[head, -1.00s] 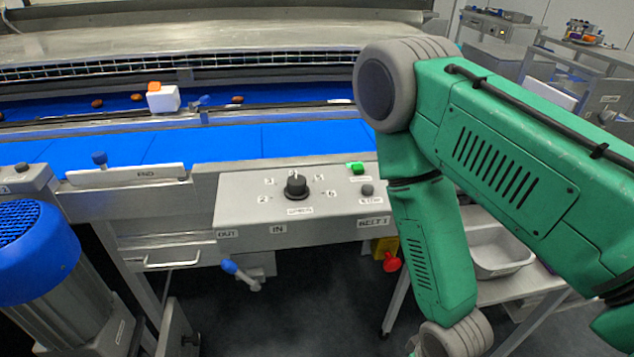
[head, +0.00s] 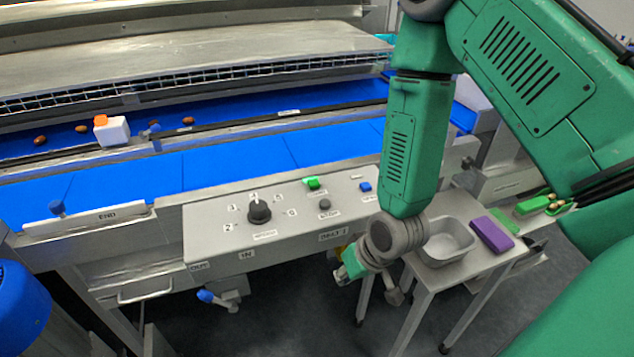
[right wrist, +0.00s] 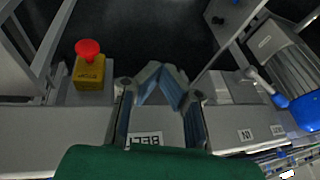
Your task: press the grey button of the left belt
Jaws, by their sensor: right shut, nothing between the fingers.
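In the right wrist view my right gripper (right wrist: 162,70) is shut and empty, near the panel's front face, apart from the grey button. The head view mostly hides its fingers. My left gripper is out of view.
A black knob (head: 259,211) stands on the panel. A red mushroom button (right wrist: 87,48) on a yellow box (right wrist: 89,73) is near the gripper. Blue belts (head: 235,163) run behind. A side table holds a grey bin (head: 446,240) and a purple block (head: 491,234).

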